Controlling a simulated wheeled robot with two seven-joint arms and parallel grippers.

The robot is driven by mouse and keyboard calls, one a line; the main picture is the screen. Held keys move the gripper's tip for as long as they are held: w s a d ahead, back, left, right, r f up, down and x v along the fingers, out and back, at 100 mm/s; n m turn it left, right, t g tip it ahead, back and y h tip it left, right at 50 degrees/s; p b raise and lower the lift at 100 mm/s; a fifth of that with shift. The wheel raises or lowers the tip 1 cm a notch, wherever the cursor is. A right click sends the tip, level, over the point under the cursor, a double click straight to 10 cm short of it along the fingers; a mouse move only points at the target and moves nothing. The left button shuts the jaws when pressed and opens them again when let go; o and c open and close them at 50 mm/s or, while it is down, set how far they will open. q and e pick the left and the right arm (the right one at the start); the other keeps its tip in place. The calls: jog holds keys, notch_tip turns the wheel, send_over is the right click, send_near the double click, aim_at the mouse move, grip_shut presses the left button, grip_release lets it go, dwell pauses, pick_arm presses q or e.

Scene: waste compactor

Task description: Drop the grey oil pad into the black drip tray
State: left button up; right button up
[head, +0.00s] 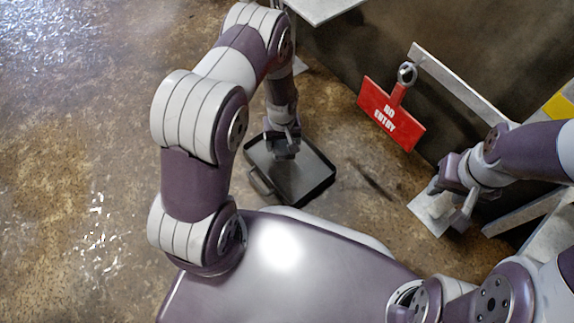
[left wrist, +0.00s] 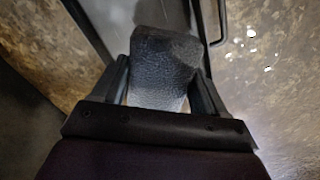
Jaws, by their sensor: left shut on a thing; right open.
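The black drip tray (head: 312,186) lies on the floor in the middle of the head view, with a handle at its left side. My left gripper (head: 284,150) is over the tray's far part. In the left wrist view the grey oil pad (left wrist: 160,65) is between the fingers of my left gripper (left wrist: 163,85), which is shut on it. The tray's edge (left wrist: 92,30) shows beyond the pad. I cannot tell how high the pad is above the tray. My right gripper (head: 452,207) is open at the right, apart from the tray.
A red "NO ENTRY" sign (head: 390,115) hangs from a grey bar (head: 460,85) right of the tray. A pale flat piece (head: 430,212) lies below my right gripper. The stained floor (head: 80,150) at the left is clear.

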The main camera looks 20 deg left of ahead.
pick_arm(q)
notch_tip(320, 180, down, 4)
jog(key=b, duration=0.2)
jog(key=shift+r+b, duration=0.15)
jog(key=shift+b, duration=0.2)
jog(key=shift+r, duration=0.15)
pick_arm(e)
notch_tip(320, 180, down, 4)
jog(key=shift+r, duration=0.1)
pick_arm(q)
jog(key=o, duration=1)
jog(key=shift+o, duration=0.2)
notch_tip(320, 180, up, 13)
jog(key=p, duration=0.9)
jog(key=shift+f, duration=0.2)
pick_arm(e)
notch_tip(320, 180, up, 9)
